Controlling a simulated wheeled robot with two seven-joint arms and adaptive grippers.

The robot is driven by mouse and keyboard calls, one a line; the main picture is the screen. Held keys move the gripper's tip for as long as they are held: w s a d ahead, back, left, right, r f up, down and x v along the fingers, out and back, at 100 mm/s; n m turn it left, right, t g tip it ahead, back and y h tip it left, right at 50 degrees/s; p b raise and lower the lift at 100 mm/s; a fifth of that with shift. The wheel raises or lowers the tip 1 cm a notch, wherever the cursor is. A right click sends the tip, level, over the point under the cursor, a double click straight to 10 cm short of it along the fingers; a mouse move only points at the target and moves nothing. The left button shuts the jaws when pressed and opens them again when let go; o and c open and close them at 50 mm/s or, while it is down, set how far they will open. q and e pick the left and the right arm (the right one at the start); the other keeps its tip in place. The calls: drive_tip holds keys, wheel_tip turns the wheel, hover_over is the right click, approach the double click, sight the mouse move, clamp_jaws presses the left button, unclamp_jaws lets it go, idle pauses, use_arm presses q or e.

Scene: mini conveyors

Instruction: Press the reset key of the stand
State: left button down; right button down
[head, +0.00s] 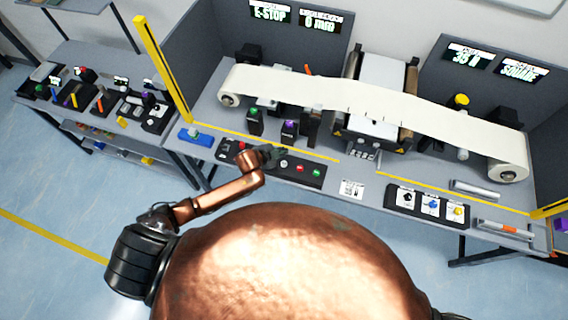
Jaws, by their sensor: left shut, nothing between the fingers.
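A black button box (257,171) lies along the front edge of the workbench. I cannot tell which of these is the reset key. My right gripper is out of view.
A display (270,12) reads E-STOP, one beside it 0 mm. A white web (310,92) runs between rollers behind the box. A second box with knobs (430,206) sits at the right. A side table (60,62) with small devices stands left.

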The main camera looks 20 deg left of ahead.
use_arm(q)
drive_tip(key=b, duration=0.6)
hover_over(283, 164)
wheel_tip(283, 164, down, 7)
drive_tip(key=shift+f, duration=0.1)
drive_tip(key=shift+f+b, duration=0.55)
drive_tip(key=shift+f, duration=0.05)
drive_tip(key=shift+f, duration=0.1)
idle(0.5)
drive_tip(key=shift+f, duration=0.3)
drive_tip(key=shift+f+b, duration=0.35)
drive_tip(key=shift+f, duration=0.15)
idle(0.6)
idle(0.3)
drive_tip(key=shift+r+p, duration=0.9)
drive_tip(key=shift+p, duration=0.1)
